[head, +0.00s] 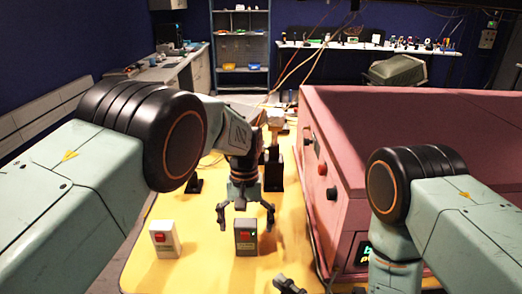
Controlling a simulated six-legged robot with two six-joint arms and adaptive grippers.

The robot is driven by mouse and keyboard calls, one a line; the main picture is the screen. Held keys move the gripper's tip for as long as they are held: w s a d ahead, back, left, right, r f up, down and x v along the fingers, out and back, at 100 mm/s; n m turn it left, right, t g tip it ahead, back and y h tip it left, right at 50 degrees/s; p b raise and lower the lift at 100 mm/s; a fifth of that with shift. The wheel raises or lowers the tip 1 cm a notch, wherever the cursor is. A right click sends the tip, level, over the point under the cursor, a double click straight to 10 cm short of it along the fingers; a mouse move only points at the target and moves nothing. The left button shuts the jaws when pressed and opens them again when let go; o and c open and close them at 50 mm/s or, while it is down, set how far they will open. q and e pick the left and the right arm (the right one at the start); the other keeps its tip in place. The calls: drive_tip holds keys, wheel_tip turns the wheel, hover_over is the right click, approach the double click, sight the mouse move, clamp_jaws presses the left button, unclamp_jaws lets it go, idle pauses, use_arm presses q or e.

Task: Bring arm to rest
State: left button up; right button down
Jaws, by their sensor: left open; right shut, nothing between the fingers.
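My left arm comes in from the left and reaches over the yellow table (200,268). I cannot tell if the fingers touch that box. My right arm stands at the right, in front of the pink enclosure. Only a small dark part of the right gripper (288,285) shows at the bottom edge. It is shut, and nothing shows in it.
A white box with a red switch (165,240) stands on the table to the left. The pink foam enclosure (420,115) fills the right side, with knobs on its side. A dark stand (272,170) is behind my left gripper. Shelves (240,50) and benches line the back.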

sight(246, 241)
use_arm(q)
drive_tip(key=f, duration=0.4)
drive_tip(key=shift+s+f, duration=0.25)
drive_tip(key=shift+s, duration=0.15)
drive_tip(key=shift+f, duration=0.35)
drive_tip(key=shift+r, duration=0.1)
